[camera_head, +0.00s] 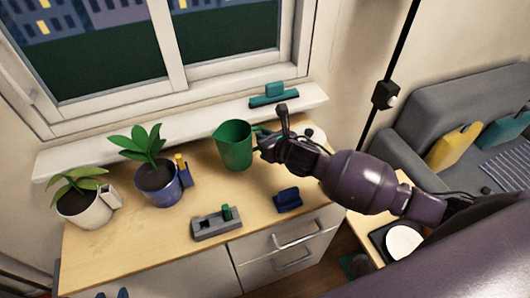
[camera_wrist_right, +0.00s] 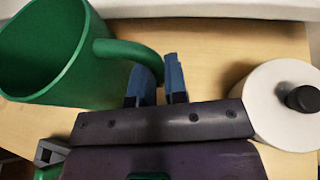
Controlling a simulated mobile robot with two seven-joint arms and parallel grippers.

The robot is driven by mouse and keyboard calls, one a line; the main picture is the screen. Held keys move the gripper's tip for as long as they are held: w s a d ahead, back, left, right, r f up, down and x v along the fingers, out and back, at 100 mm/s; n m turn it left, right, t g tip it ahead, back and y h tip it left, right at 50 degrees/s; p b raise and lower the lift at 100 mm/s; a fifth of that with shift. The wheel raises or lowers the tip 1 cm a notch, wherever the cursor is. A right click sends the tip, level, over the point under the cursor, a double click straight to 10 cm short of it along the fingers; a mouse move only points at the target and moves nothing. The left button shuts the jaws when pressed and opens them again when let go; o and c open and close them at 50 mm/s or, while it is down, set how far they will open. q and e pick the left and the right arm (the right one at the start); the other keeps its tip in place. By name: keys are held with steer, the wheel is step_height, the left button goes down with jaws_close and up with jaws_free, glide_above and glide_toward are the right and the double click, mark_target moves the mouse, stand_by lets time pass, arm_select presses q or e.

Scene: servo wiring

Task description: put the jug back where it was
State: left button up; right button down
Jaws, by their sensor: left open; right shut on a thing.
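The green jug (camera_head: 235,147) is upright at the back middle of the wooden dresser top. I cannot tell whether its base touches the wood. My right gripper (camera_head: 268,143) is at its handle, on the jug's right side. In the right wrist view the jug (camera_wrist_right: 50,50) is at the left, and its handle (camera_wrist_right: 128,50) runs to the blue fingers of my right gripper (camera_wrist_right: 158,80), which are shut on it. Only the dark fingertips of my left gripper (camera_head: 112,293) show at the bottom left edge, apart and empty, away from the jug.
A plant in a blue pot (camera_head: 160,187) and one in a white pot (camera_head: 84,208) stand left of the jug. A grey holder (camera_head: 216,224) and a blue block (camera_head: 288,199) lie in front. A white round object (camera_wrist_right: 285,105) is right of my right gripper. The windowsill (camera_head: 190,122) runs behind.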

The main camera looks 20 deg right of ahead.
steer(key=shift+f+b, duration=0.35)
steer(key=shift+f, duration=2.5)
steer(key=shift+f, duration=0.15)
steer(key=c, duration=1.1)
jaws_free()
steer(key=shift+c, duration=0.2)
steer(key=shift+s, duration=0.1)
steer(key=v, duration=1.2)
steer(key=shift+p, duration=0.4)
